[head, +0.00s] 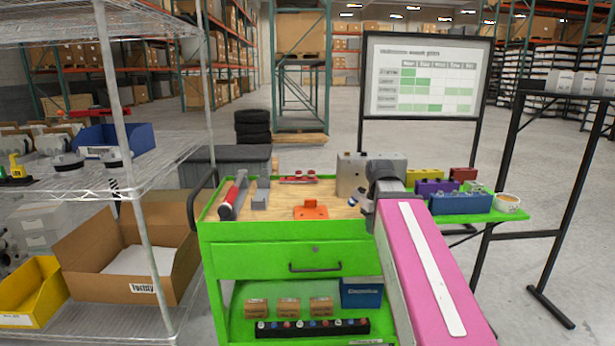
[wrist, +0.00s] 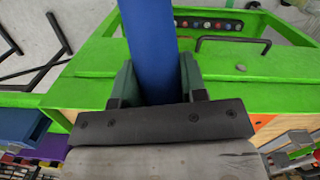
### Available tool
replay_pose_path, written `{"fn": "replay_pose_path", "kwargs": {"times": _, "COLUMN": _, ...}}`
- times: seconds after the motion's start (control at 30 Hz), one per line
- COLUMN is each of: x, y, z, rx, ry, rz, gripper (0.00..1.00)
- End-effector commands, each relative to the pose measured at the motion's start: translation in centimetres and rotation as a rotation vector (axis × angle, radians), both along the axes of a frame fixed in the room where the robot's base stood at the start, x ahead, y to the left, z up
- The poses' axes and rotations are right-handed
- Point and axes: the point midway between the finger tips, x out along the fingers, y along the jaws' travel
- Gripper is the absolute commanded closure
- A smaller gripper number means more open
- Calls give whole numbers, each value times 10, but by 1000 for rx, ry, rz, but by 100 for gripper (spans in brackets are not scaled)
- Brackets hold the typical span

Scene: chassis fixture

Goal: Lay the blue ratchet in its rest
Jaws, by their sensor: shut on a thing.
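The blue ratchet shows in the wrist view as a thick blue handle (wrist: 150,45) between the two dark green fingers of my gripper (wrist: 157,82). The handle runs up out of the picture, so the ratchet's head is not seen there. In the head view my gripper (head: 366,203) is above the right part of the green cart's wooden top, and only a small blue bit of the ratchet (head: 352,201) shows. An orange block (head: 310,213) and a low red holder (head: 298,178) are on the top, left of my gripper. I cannot tell which is the rest.
A red-handled tool (head: 235,196) and a grey block (head: 262,194) are at the cart's left. A grey box (head: 351,174) stands close behind my gripper. Coloured bins (head: 460,203) and a small bowl (head: 507,203) are at the right. Bare wood shows around the orange block.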

Motion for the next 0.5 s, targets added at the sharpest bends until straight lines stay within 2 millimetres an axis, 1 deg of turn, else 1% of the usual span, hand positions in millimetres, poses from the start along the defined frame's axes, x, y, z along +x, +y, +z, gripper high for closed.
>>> {"fn": "replay_pose_path", "kwargs": {"times": 0.03, "x": -5, "y": -3, "z": -3, "rx": 0, "ry": -1, "rz": -1, "gripper": 100}}
{"fn": "replay_pose_path", "kwargs": {"times": 0.1, "x": -2, "y": -2, "z": -2, "rx": 1, "ry": -2, "rz": 1, "gripper": 100}}
{"fn": "replay_pose_path", "kwargs": {"times": 0.5, "x": -2, "y": -2, "z": -1, "rx": 0, "ry": -1, "rz": 0, "gripper": 100}}
